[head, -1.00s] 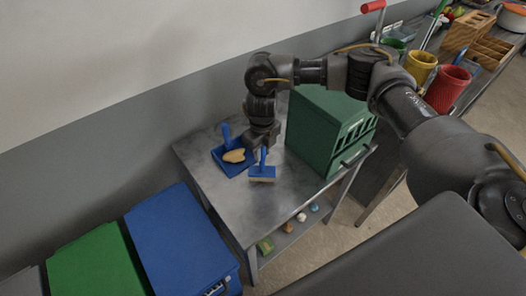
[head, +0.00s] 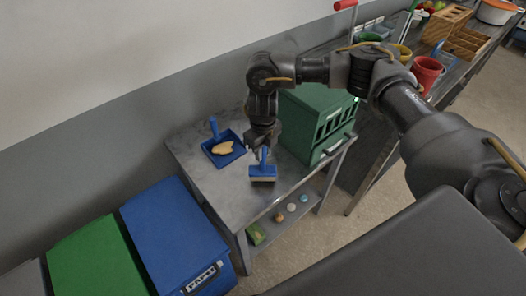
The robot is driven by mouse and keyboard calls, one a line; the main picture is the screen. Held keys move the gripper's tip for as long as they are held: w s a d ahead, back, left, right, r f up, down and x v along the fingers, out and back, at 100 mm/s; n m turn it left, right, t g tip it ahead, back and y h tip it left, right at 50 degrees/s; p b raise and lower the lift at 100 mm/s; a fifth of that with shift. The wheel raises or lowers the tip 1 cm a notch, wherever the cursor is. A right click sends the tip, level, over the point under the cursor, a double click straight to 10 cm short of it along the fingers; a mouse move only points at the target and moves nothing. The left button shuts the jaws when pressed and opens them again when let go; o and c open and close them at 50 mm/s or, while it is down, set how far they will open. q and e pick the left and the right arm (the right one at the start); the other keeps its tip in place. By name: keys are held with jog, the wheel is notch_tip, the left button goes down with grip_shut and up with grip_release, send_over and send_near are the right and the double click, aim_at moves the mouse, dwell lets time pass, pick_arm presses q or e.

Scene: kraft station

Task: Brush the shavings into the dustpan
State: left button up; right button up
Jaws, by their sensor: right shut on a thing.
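The blue dustpan (head: 236,158) lies on the grey metal table (head: 205,184), its handle up at the back. A tan, irregular patch of shavings (head: 222,148) shows inside the dustpan. The blue brush (head: 262,171) with pale bristles stands on or just above the table, to the right of the dustpan and nearer the front, apart from it. My right gripper (head: 262,151) is shut on the brush's upright handle from above. Its fingertips are small and partly hidden. My left gripper is not in view.
A green slatted cabinet (head: 318,120) stands at the table's right side. Small items lie on the lower shelf. Blue (head: 175,235) and green (head: 95,262) lidded bins stand at the front left. A bench with red (head: 427,70) and yellow buckets is at the upper right.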

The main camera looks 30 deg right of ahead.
jog(key=shift+w+a+r+p, duration=0.15)
jog(key=shift+w+r+p, duration=0.05)
jog(key=shift+r+p, duration=0.35)
jog(key=shift+w+a+r+p, duration=0.1)
jog(key=shift+w+r+p, duration=0.1)
jog(key=shift+r+p, duration=0.35)
jog(key=r+p, duration=0.2)
jog(key=shift+s+d+r, duration=0.1)
jog(key=shift+s+r, duration=0.1)
jog(key=shift+r, duration=0.15)
jog(key=shift+r+p, duration=0.35)
jog(key=shift+r, duration=0.05)
